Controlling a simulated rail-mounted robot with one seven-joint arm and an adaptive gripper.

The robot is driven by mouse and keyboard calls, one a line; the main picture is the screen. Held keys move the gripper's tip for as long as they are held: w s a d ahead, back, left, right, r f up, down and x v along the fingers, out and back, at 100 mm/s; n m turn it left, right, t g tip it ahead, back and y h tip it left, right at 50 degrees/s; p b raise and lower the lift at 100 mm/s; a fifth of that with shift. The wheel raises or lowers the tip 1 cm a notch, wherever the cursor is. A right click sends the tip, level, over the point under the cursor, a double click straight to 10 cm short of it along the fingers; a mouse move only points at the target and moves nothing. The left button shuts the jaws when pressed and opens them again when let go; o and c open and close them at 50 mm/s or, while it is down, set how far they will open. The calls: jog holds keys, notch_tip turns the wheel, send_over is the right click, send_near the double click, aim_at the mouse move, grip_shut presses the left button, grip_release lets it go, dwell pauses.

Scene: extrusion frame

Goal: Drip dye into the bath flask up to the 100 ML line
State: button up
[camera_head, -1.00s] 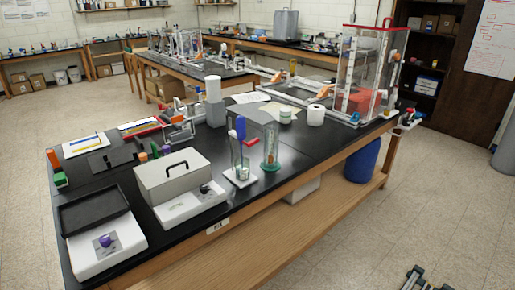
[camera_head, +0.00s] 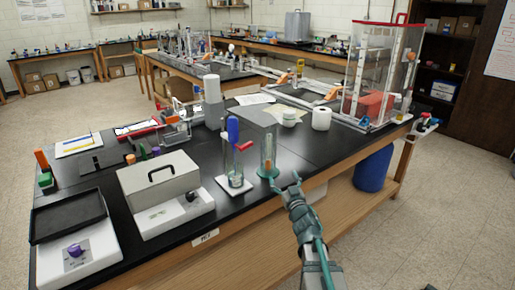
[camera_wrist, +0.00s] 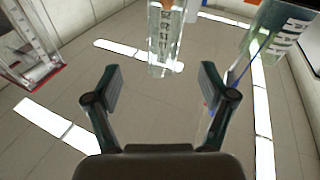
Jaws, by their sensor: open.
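A tall clear graduated cylinder (camera_head: 267,150) with a green base stands upright near the bench's front edge. It shows between and beyond my fingertips in the wrist view (camera_wrist: 164,40). Left of it, a clear glass vessel (camera_head: 235,176) stands on a white pad (camera_head: 236,194), with a blue-topped dropper-like tool (camera_head: 233,130) upright in it. I cannot tell for sure which of the two is the bath flask, or read any liquid level. My gripper (camera_head: 285,181) is open and empty, just in front of the cylinder; its fingers (camera_wrist: 160,75) are spread and seem not to touch the glass.
A grey box (camera_head: 158,180) and a scale with a black tray (camera_head: 68,214) stand on the left of the black bench. Bench right of the cylinder is clear.

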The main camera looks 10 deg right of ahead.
aim_at(247, 147)
jog(key=s+a+r+n+y, duration=0.3)
jog(key=a+r+n+y, duration=0.3)
jog(key=a+r+y, duration=0.3)
jog(key=shift+y, duration=0.5)
jog(key=x, duration=0.3)
jog(key=p+x, duration=0.1)
jog(key=x, duration=0.3)
jog(key=p+x, duration=0.1)
jog(key=x, duration=0.2)
jog(key=shift+w+d, duration=0.25)
jog(key=shift+w, duration=0.1)
jog(key=c, duration=1.2)
jog(key=shift+o, duration=0.2)
